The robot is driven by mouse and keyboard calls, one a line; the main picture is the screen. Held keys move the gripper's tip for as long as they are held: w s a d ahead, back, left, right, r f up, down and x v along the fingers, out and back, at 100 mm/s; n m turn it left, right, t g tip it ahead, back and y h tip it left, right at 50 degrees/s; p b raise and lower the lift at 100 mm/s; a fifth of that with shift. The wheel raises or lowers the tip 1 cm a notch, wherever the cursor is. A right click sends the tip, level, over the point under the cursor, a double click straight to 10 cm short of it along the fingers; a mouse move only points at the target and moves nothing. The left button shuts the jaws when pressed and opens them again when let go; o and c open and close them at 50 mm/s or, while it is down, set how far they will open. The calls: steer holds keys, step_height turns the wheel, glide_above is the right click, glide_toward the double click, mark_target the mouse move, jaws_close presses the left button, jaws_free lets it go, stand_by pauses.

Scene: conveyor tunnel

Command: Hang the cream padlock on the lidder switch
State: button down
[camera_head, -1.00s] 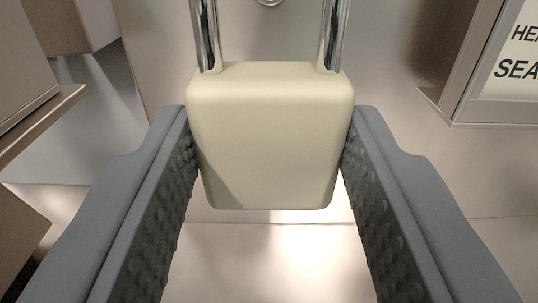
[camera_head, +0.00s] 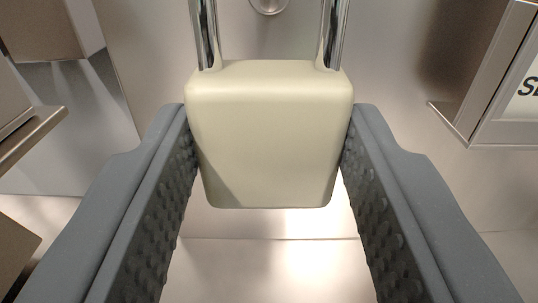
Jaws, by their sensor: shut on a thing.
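The cream padlock (camera_head: 269,135) is upright in the middle of the view, its shiny metal shackle pointing up and running out of the top of the frame. My gripper (camera_head: 270,150) is shut on the padlock's body, one grey textured finger against each side. A small round metal piece (camera_head: 268,4) shows at the top edge, between the shackle's two legs and behind them. I cannot tell if it belongs to the lidder switch. The top of the shackle is out of view.
A metal-framed box with a partly visible sign (camera_head: 527,95) stands at the right. Brown boxes (camera_head: 50,30) and a metal ledge (camera_head: 35,135) are at the left. A bare metal wall (camera_head: 400,60) lies behind the padlock.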

steer(key=shift+w, duration=0.2)
steer(key=shift+w, duration=2.55)
steer(key=shift+f, duration=0.8)
steer(key=c, duration=0.7)
jaws_free()
steer(key=shift+c, duration=0.2)
steer(key=s+p, duration=0.1)
steer(key=s, duration=1.2)
steer(key=shift+s, duration=0.4)
